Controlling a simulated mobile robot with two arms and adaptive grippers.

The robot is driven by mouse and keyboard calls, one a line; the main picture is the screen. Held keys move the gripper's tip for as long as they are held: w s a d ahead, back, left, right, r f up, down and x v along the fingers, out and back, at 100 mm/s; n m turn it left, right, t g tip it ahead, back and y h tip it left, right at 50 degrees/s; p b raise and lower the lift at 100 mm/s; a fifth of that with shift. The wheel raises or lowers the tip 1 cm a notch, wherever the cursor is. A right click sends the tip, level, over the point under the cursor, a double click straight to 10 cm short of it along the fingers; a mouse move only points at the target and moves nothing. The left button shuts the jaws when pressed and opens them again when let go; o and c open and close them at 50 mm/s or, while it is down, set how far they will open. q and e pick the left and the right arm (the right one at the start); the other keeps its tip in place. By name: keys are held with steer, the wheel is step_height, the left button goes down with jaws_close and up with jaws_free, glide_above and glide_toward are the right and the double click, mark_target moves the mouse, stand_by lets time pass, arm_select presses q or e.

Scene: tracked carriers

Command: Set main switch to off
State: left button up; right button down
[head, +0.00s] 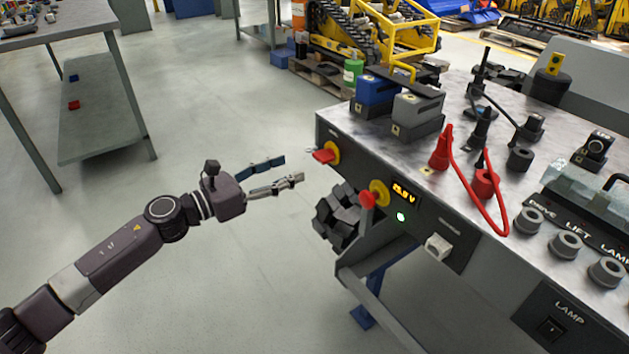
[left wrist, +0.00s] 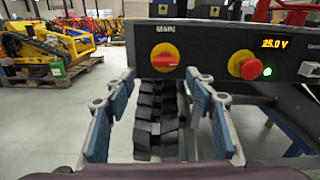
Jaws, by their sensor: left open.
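The main switch (head: 326,154) is a red handle on a yellow disc on the bench's dark front panel. In the left wrist view the main switch (left wrist: 165,59) sits under the label MAIN, its red handle lying about horizontal. My left gripper (head: 291,170) is open and empty, in front of the panel and left of the switch in the head view. In the left wrist view its fingers (left wrist: 160,76) stand apart, with the switch above and beyond the gap between them. They look clear of the switch. My right gripper is not in view.
A red stop button (head: 369,199) on a yellow disc is right of the switch, beside a lit voltage display (head: 403,191) and green light (head: 401,217). A black rubber track (left wrist: 157,120) hangs below the switch.

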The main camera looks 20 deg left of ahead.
mark_target(317, 158)
arm_select(q)
steer(key=shift+m, duration=0.5)
steer(key=shift+s+d+p+x, duration=0.15)
steer(key=shift+d+x, duration=0.05)
steer(key=shift+x, duration=1.8)
steer(key=shift+s+d+p+x, duration=0.1)
steer(key=shift+d+p+x, duration=0.05)
steer(key=shift+x, duration=1.8)
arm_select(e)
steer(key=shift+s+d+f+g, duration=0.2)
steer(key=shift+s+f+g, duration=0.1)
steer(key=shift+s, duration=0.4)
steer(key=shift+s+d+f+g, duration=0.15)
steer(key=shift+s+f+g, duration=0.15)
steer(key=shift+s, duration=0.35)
arm_select(q)
steer(key=shift+r, duration=0.15)
steer(key=shift+c, duration=0.7)
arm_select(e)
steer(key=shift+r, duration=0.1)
arm_select(q)
steer(key=c, duration=1)
